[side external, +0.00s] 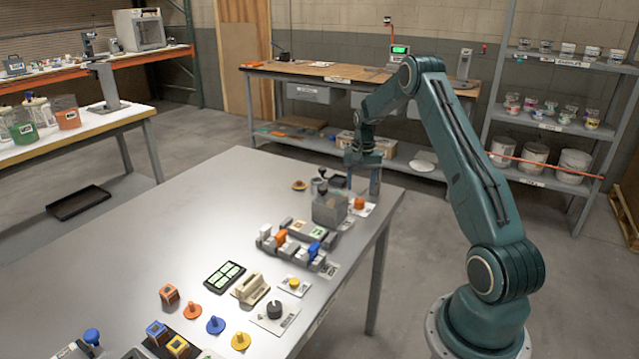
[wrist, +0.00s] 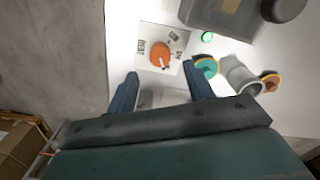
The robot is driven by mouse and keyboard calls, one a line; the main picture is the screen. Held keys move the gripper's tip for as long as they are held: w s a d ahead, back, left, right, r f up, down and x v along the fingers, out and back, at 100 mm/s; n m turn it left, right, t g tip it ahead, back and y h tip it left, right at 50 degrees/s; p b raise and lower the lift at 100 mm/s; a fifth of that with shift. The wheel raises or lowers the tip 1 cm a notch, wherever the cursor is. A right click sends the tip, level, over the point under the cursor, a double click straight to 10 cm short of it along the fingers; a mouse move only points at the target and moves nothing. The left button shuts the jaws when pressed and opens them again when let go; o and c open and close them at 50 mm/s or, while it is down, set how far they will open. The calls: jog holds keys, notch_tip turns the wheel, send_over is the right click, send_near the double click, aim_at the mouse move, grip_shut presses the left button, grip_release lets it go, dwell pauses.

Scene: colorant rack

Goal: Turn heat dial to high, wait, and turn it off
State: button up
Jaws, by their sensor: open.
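The orange dial (wrist: 160,53) sits on a white square plate with dark printed labels in the wrist view. A small pale mark shows on its side nearest my gripper; I cannot read its setting. In the side external view the orange dial (side external: 359,203) is at the table's far right end, beside a grey box. My gripper (side external: 362,182) points down just above that area. In the wrist view my gripper (wrist: 162,71) has its two fingers spread apart, with nothing between them. The dial appears just beyond the fingertips, not held.
The grey box (side external: 328,210) stands close beside the dial. A grey cylinder (wrist: 240,75) and a teal-and-orange knob (wrist: 206,68) lie to the right in the wrist view. A black dial (side external: 274,309) and several coloured knobs are nearer on the metal table (side external: 190,210).

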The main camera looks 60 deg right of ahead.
aim_at(360, 201)
notch_tip(360, 201, up, 8)
dwell(0.4)
jog(key=shift+f, duration=0.1)
jog(key=s+a+r+n+t+h, duration=0.1)
jog(key=a+r+n, duration=0.2)
jog(key=a+r, duration=0.65)
jog(key=s+a+r+n+t, duration=0.1)
jog(key=a+r+n, duration=0.2)
jog(key=a+r, duration=0.7)
jog(key=s+a+f+n+t, duration=0.1)
jog(key=s+a+n, duration=0.2)
jog(key=s+a, duration=0.7)
jog(key=s+a+f+n+t+y, duration=0.1)
jog(key=s+a+n, duration=0.3)
jog(key=s+a, duration=0.5)
jog(key=shift+s+a+f+t, duration=0.35)
jog(key=shift+a+f+t, duration=0.05)
jog(key=shift+a+t, duration=0.4)
